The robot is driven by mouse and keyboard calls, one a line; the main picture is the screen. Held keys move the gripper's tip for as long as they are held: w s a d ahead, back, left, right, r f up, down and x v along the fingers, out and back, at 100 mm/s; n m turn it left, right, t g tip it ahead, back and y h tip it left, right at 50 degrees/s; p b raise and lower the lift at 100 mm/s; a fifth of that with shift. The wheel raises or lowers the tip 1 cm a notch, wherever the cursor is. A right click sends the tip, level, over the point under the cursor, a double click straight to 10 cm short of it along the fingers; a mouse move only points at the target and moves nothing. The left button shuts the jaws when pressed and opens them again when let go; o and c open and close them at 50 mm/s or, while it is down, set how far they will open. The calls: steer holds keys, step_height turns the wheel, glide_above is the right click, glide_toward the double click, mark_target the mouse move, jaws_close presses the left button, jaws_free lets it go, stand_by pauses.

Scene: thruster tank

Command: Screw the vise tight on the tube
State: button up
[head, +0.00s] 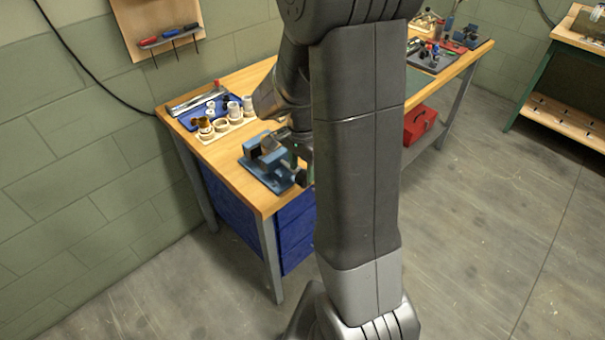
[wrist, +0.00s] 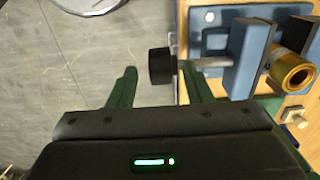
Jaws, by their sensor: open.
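The blue vise (head: 262,172) is at the near corner of the workbench, and it also shows in the wrist view (wrist: 248,58). Its screw rod (wrist: 208,62) ends in a black knob (wrist: 161,67). A gold-coloured tube (wrist: 292,72) is at the vise jaws, seen partly end-on; how tightly the jaws hold it cannot be told. My gripper (wrist: 160,72) is open, its two green fingers apart. In the wrist view the knob appears between the fingertips, with a gap to each; the depth is unclear. In the head view my arm hides most of the gripper.
Behind the vise on the workbench (head: 228,150) are a blue tray (head: 190,118) and a pale holder with several round parts (head: 222,125). A red toolbox (head: 418,124) is under the bench's far part. Tools lie at the far end. The floor right of the bench is clear.

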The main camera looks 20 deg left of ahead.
mark_target(302, 174)
steer(key=shift+f, duration=1.7)
steer(key=c, duration=0.8)
